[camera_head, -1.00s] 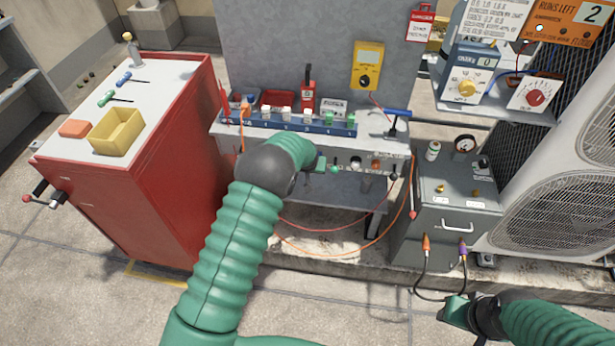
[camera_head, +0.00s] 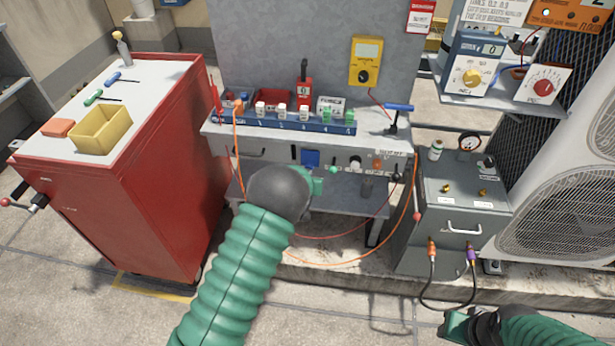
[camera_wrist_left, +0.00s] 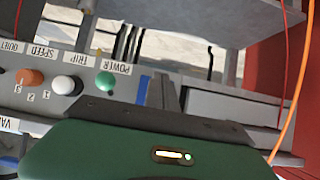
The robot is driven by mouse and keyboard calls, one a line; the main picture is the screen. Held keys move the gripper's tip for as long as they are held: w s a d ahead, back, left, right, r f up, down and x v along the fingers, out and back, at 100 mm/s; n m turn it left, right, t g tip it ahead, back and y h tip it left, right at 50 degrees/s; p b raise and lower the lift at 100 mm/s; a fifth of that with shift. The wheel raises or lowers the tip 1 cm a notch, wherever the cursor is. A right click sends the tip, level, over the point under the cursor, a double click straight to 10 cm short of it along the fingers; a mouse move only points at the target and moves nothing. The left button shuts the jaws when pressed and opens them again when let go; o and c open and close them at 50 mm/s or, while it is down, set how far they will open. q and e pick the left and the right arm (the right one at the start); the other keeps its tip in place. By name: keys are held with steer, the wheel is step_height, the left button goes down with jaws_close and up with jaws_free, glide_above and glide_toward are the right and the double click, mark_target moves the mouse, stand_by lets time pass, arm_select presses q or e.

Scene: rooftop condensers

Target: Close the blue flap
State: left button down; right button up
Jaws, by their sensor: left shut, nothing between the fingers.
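The blue flap (camera_head: 311,158) shows as a small square on the front panel of the grey bench, left of the green knob (camera_head: 333,170). In the left wrist view only a narrow blue strip (camera_wrist_left: 142,91) of it shows, beside the POWER label; how far it stands open I cannot tell. My left gripper (camera_head: 317,181) is shut and empty, just below and in front of the flap, mostly hidden behind its dark wrist. Its green housing fills the bottom of the left wrist view. My right gripper (camera_head: 456,326) is low at the right, far from the flap; its fingers are unclear.
A blue rail (camera_head: 285,122) with several switches sits on the bench top. An orange cable (camera_head: 239,150) hangs at the bench's left and loops below. A red cabinet (camera_head: 130,185) stands left, a grey box (camera_head: 460,215) right. Open floor lies in front.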

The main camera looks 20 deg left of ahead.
stand_by(0.6)
steer(key=shift+r+p, duration=0.45)
steer(key=shift+p, duration=0.1)
